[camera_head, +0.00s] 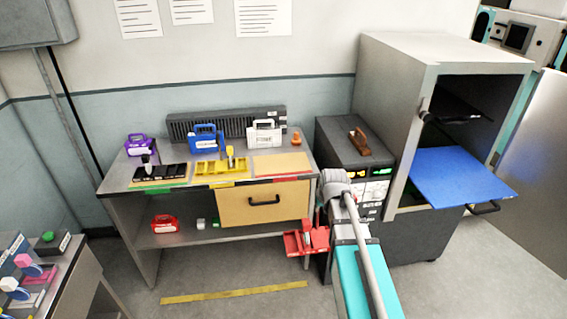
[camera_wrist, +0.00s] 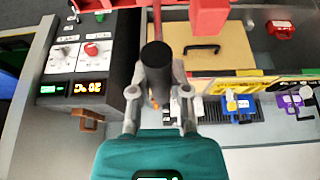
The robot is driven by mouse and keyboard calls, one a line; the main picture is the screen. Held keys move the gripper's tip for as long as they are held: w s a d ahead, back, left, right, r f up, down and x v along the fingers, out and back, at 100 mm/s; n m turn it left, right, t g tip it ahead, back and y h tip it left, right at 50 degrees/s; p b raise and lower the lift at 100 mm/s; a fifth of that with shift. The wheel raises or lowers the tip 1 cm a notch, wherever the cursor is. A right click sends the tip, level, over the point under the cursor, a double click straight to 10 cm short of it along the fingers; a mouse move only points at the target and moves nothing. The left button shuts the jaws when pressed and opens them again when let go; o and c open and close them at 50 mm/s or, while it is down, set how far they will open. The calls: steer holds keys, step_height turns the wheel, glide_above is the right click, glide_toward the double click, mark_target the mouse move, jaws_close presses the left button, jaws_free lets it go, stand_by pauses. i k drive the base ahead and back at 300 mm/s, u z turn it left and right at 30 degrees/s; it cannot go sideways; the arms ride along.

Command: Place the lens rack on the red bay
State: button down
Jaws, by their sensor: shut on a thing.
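My gripper (camera_wrist: 159,80) is shut on the dark cylindrical grip (camera_wrist: 157,58) of a red rack (camera_wrist: 195,18). I take this for the lens rack, though no label on it is readable. In the head view the red rack (camera_head: 303,242) hangs in front of the workbench's right end, below the top. My wrist hides part of the grip there. The red bay (camera_head: 281,164) is a flat orange-tan patch with a red front strip at the right of the bench top. It looks empty, and the rack is apart from it.
A yellow rack (camera_head: 221,166) stands left of the bay. Blue (camera_head: 205,138) and white (camera_head: 264,134) handled cases stand behind. An orange knob (camera_head: 296,138) is at the back right. A dark instrument cabinet (camera_head: 352,155) adjoins the bench's right side. A drawer handle (camera_head: 264,201) sticks out in front.

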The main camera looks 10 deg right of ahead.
mark_target(282, 163)
steer(key=i, duration=0.85)
